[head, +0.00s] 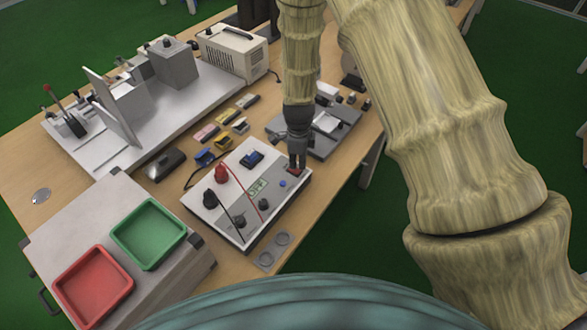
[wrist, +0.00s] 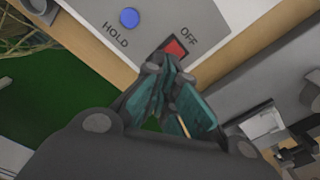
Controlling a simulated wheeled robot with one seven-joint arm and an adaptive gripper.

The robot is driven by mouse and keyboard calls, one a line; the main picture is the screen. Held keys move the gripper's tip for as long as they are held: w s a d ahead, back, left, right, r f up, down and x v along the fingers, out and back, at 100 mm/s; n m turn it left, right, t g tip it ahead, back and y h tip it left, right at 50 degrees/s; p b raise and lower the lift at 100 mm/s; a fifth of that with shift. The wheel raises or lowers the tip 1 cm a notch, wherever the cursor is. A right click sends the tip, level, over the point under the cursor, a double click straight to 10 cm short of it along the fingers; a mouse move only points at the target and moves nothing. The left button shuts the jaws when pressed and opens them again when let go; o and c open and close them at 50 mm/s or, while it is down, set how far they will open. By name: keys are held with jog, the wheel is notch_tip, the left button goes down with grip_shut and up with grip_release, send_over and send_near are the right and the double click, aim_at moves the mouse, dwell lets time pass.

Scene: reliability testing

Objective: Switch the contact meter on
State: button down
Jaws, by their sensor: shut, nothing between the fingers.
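The contact meter (head: 227,219) is a white-topped box on the table in the head view. It carries red and black plugs with leads, black knobs, a green display (head: 257,187) and a blue button (head: 283,184). Its red rocker switch (head: 294,170) is at the far right corner; it also shows in the wrist view (wrist: 175,48), beside the word OFF. My gripper (head: 297,164) is shut and empty, pointing down at the switch. In the wrist view its fingertips (wrist: 162,66) are at the near edge of the switch and cover part of it. I cannot tell whether they touch it.
A grey device (head: 330,130) stands just behind the meter at the right. Red (head: 93,287) and green (head: 148,233) trays lie on a case at the left. The table edge is close on the right.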

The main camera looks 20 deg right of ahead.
aim_at(298, 171)
jog(key=shift+f+b, duration=0.6)
jog(key=shift+f, duration=0.65)
dwell(1.5)
jog(key=shift+r, duration=0.15)
jog(key=shift+r+p, duration=2.55)
jog(key=shift+r, duration=0.8)
